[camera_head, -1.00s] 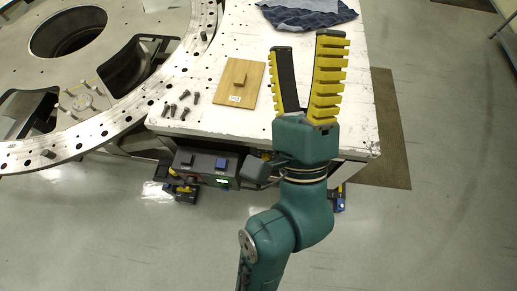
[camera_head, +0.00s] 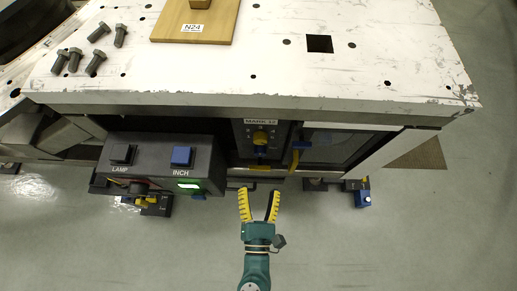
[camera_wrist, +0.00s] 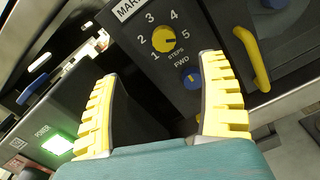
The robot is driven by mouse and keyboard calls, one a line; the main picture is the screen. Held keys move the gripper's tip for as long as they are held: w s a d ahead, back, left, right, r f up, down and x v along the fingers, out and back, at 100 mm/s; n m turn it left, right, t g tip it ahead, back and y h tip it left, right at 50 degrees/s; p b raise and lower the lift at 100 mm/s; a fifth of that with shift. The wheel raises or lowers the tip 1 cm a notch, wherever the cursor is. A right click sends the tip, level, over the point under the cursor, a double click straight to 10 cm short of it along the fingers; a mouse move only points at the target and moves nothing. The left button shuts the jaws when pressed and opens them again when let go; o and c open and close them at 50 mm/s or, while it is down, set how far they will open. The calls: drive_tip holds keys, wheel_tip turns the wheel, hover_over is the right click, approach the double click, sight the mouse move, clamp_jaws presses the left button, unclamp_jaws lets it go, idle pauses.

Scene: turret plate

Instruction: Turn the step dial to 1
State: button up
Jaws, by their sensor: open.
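The step dial is a round yellow knob (camera_wrist: 165,39) with the numbers 1 to 5 around it and "STEPS" below, on a dark panel. I cannot tell which number it points to. In the head view the step dial (camera_head: 261,138) sits under the "MARK" label at the front of the table. My gripper (camera_head: 259,192) is open and empty in front of and below the panel, its fingers pointing at it. In the wrist view its yellow-toothed fingers (camera_wrist: 157,90) stand apart, short of the dial and not touching it.
A blue knob (camera_wrist: 193,78) marked FWD sits below the dial, and a yellow handle (camera_wrist: 252,58) to its right. A control box (camera_head: 160,163) with a green light is on the left. The table edge (camera_head: 250,106) overhangs the panel. Floor in front is clear.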

sight(260, 142)
drive_tip(key=w+p, duration=0.1)
drive_tip(key=w, duration=0.4)
drive_tip(key=w+f+p, duration=0.1)
drive_tip(key=w, duration=0.5)
drive_tip(key=w+p, duration=0.1)
drive_tip(key=w, duration=0.4)
drive_tip(key=shift+w+d+f, duration=0.1)
drive_tip(key=shift+w+f, duration=0.1)
drive_tip(key=c, duration=1.2)
